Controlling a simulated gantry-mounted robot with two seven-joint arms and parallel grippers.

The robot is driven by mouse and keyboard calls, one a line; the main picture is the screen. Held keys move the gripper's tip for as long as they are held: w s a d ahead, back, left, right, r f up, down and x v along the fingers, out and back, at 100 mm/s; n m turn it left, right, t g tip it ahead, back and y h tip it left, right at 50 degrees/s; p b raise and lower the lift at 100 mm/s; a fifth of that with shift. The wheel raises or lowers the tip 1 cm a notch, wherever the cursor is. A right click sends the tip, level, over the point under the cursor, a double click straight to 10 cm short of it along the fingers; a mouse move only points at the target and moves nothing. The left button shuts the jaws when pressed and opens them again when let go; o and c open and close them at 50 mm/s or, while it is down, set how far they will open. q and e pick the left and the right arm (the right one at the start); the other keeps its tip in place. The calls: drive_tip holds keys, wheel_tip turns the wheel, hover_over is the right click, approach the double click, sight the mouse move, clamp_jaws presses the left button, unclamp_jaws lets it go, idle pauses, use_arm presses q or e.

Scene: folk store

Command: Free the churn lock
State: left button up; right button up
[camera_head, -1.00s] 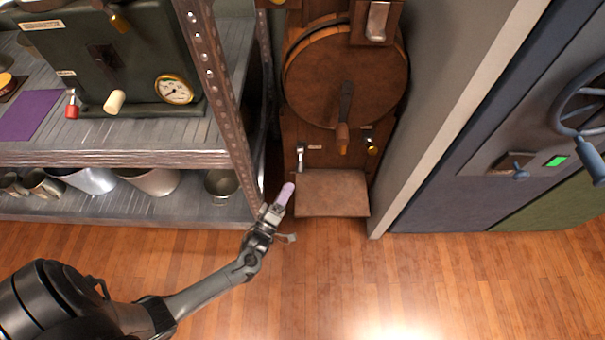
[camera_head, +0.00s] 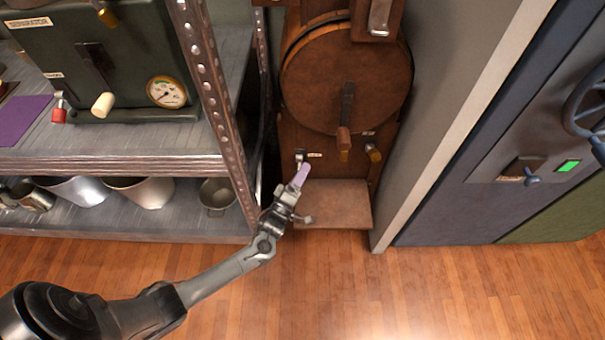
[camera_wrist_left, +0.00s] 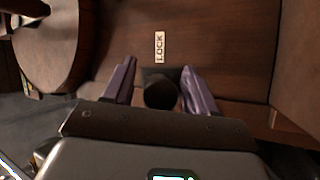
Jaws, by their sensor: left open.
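The wooden churn (camera_head: 345,85) stands between the shelf and the wall, with its round drum and hanging crank handle (camera_head: 344,140). Its small lock lever (camera_head: 300,155) is on the lower left of the front panel, beside a pale label. In the left wrist view the "LOCK" label (camera_wrist_left: 159,46) is readable, with the lever's dark round end (camera_wrist_left: 161,92) below it. My left gripper (camera_head: 301,174) is open with purple-grey fingers. In the wrist view its fingers (camera_wrist_left: 160,88) stand either side of the lever's end. I cannot tell whether they touch it. My right gripper is out of view.
A metal shelf post (camera_head: 222,115) stands close to the left of my gripper. A wooden ledge (camera_head: 335,205) juts out below the lock. A second knob (camera_head: 374,153) is on the panel's right. A wall edge (camera_head: 440,150) bounds the right; the floor in front is clear.

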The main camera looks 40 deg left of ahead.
use_arm(q)
drive_tip(key=shift+w+r, duration=0.15)
drive_tip(key=shift+w, duration=0.2)
clamp_jaws()
